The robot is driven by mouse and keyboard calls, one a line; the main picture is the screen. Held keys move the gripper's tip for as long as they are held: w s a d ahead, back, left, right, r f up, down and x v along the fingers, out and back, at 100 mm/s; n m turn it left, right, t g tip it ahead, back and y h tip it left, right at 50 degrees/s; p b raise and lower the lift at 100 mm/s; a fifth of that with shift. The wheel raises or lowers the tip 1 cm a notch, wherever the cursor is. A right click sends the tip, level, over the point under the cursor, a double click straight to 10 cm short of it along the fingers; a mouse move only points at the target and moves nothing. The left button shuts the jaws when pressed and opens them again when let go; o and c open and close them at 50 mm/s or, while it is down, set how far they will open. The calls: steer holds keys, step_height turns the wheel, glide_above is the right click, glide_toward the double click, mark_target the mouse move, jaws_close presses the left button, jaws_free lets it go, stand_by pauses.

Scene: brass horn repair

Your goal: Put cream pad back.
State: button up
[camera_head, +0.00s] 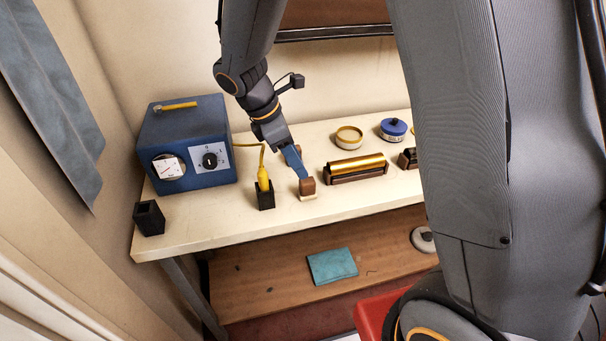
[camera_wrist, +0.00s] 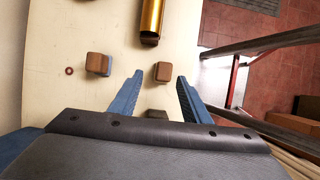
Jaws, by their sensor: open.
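My gripper (camera_head: 297,163), with blue fingers, points down over the bench near its front edge. In the wrist view my gripper (camera_wrist: 160,76) is open, with a brown block (camera_wrist: 163,71) seen between its fingertips; I see no contact. In the head view the brown block (camera_head: 308,187) sits just below the fingers, with a cream layer (camera_head: 308,197) at its foot, which may be the cream pad. A second brown block (camera_wrist: 98,64) stands left of the fingers in the wrist view. I cannot make it out behind the gripper in the head view.
A brass tube (camera_head: 358,163) lies on a dark cradle to the right. A black holder (camera_head: 265,200) with a yellow-handled tool (camera_head: 263,180) stands close on the left. Beyond are a blue meter box (camera_head: 185,145), a gold tin (camera_head: 349,138) and a blue tin (camera_head: 393,128).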

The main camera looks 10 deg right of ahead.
steer(key=s+d+r+m+t+y, duration=0.1)
steer(key=s+d+m+y, duration=0.3)
steer(key=s+m, duration=0.7)
steer(key=d+m, duration=0.2)
steer(key=m, duration=0.5)
steer(key=shift+s+d+r+t+y+b, duration=0.3)
steer(key=shift+s+d, duration=0.05)
steer(key=shift+d, duration=0.05)
